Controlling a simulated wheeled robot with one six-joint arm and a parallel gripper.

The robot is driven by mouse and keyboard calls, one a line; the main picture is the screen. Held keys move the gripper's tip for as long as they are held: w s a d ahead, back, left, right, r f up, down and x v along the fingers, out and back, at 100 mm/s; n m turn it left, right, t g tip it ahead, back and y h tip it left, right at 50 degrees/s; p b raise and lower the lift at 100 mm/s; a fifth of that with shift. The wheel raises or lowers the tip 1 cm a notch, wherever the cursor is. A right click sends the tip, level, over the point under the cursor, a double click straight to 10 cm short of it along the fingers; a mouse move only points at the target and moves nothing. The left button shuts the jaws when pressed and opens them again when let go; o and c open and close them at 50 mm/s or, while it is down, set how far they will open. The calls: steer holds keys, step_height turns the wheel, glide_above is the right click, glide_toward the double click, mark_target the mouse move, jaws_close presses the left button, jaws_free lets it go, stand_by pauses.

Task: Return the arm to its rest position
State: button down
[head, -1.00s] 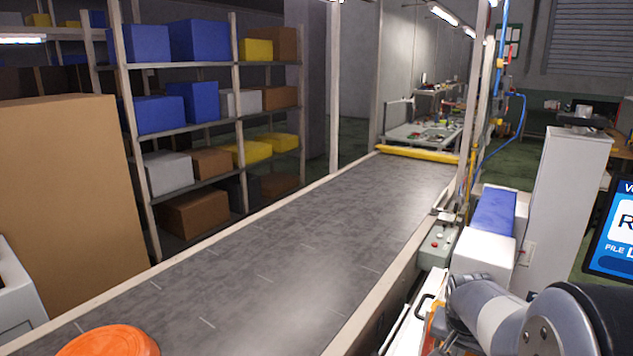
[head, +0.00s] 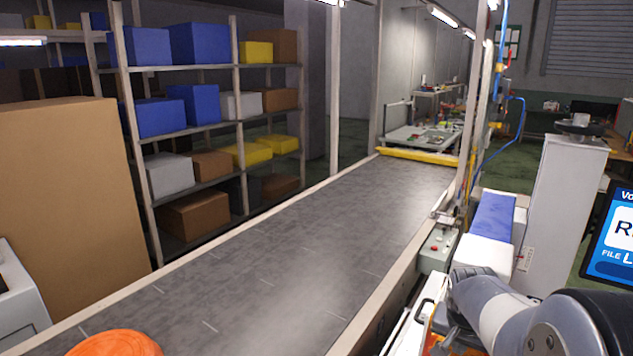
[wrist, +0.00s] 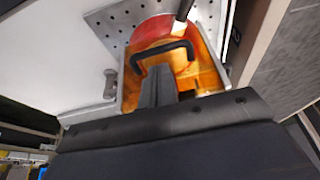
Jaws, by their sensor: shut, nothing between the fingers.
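My arm (head: 510,312) shows at the lower right of the head view, bent beside the conveyor. Its gripper cannot be made out in that view. In the wrist view my gripper (wrist: 158,72) is shut and empty, with its dark fingers together. Beyond the fingers are a black handle (wrist: 163,49), an orange holder (wrist: 207,72) and a red round part (wrist: 152,30). The fingers overlap the holder in the picture; I cannot tell whether they touch it.
A grey conveyor (head: 290,265) runs from the lower left to the back. An orange round object (head: 115,344) lies on its near end. A control box (head: 436,250), a white box with a blue top (head: 492,218) and a tall pale cabinet (head: 562,205) stand at the right.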

steer(key=v, duration=0.9)
steer(key=s+a+b+x, duration=0.1)
steer(key=b+x, duration=0.3)
steer(key=x, duration=1)
steer(key=w+d+p+v, duration=0.1)
steer(key=p+v, duration=0.2)
steer(key=v, duration=0.5)
steer(key=w+d+r+p+v, duration=0.1)
steer(key=w+p+v, duration=0.1)
steer(key=v, duration=0.7)
steer(key=w+d+r+p+v, duration=0.1)
steer(key=p+v, duration=0.4)
steer(key=v, duration=0.4)
steer(key=shift+w+d+r, duration=0.25)
steer(key=shift+w+d, duration=0.05)
steer(key=shift+f, duration=0.15)
